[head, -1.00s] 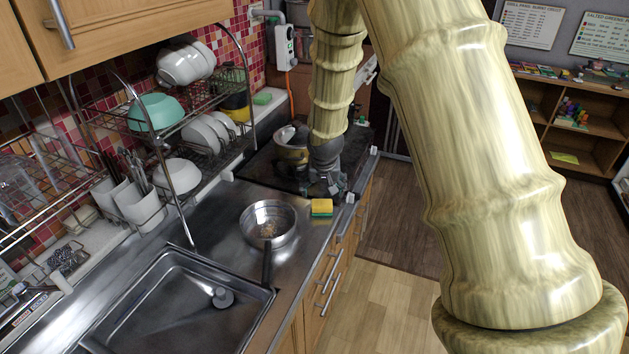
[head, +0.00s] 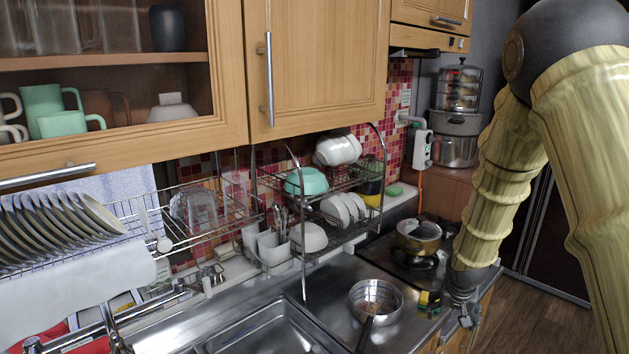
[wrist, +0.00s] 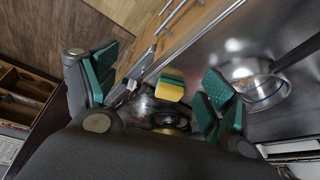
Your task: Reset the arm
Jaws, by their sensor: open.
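My arm comes down from the upper right in the head view. My gripper (head: 463,313) hangs at the front edge of the counter, just right of a yellow and green sponge (head: 429,303). In the wrist view my gripper (wrist: 158,88) shows two green-padded fingers spread wide apart. Nothing is between the pads in its grasp. The sponge (wrist: 170,84) lies on the counter below, seen through the gap between the fingers.
A steel pan (head: 376,300) stands left of the sponge, beside the sink (head: 270,335). A pot (head: 418,238) sits on the stove behind. A dish rack (head: 330,190) and wooden cabinets (head: 315,60) line the wall. The floor at right is clear.

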